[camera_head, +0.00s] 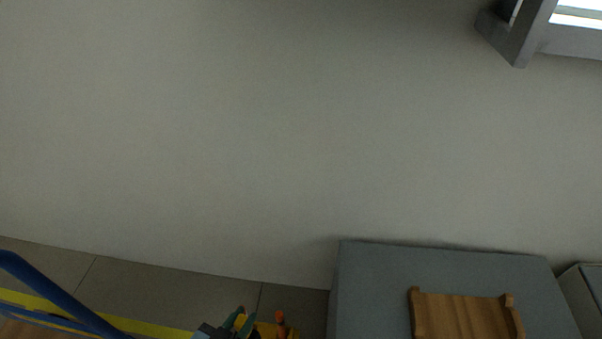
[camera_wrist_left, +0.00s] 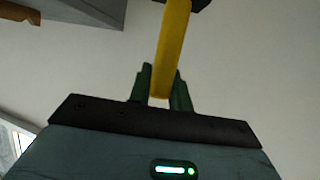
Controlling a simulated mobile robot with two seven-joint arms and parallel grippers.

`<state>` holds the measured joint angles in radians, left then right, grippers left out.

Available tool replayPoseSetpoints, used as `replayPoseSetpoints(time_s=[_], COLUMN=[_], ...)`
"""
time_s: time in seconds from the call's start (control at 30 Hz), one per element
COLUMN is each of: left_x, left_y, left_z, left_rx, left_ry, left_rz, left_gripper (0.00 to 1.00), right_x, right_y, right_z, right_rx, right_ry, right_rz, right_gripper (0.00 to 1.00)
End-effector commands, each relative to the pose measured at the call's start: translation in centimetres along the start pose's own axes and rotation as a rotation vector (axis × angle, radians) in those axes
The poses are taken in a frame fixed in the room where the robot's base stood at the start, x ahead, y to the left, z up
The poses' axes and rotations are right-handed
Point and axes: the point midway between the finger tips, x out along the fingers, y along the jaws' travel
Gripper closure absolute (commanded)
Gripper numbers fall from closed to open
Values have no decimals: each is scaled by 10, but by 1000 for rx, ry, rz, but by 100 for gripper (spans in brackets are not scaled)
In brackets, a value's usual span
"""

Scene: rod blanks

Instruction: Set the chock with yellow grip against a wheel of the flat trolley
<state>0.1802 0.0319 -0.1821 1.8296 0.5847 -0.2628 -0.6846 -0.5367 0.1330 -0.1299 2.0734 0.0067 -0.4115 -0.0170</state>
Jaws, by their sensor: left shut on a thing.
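My left gripper (camera_head: 243,320) shows at the bottom edge of the head view, with its fingers closed on a yellow piece. In the left wrist view, the gripper (camera_wrist_left: 161,88) is shut on the yellow grip (camera_wrist_left: 172,45) of the chock. A dark part of the chock (camera_wrist_left: 203,3) shows at the top edge; the rest of it is out of frame. Part of what seems to be the flat trolley, a blue bent tube (camera_head: 50,290), is at the lower left of the head view. No wheel is in view. My right gripper is not in view.
A grey cabinet or bench (camera_head: 370,270) stands at the lower right with a wooden rack (camera_head: 462,312) on it. An orange upright piece (camera_head: 281,324) is beside my left gripper. A yellow strip (camera_head: 140,327) runs along the lower left. A plain wall fills the background.

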Motion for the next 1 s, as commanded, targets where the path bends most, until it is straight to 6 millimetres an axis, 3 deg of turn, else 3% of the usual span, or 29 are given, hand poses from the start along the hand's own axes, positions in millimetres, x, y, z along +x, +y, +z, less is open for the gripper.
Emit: replayPoseSetpoints(time_s=[0.03,0.47,0.77,1.0], left_x=[-5,-39,-79,-129], left_y=[1,2,-23,-54], left_z=[-30,-173,-282,-384], left_rx=[12,26,-11,-66], left_ry=[12,14,21,32], left_rz=[13,51,-38,-172], left_gripper=[100,100,100,100], right_x=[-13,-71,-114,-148], right_y=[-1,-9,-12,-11], right_z=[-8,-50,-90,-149], right_rx=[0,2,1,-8], right_ry=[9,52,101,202], right_rz=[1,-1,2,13], right_gripper=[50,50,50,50])
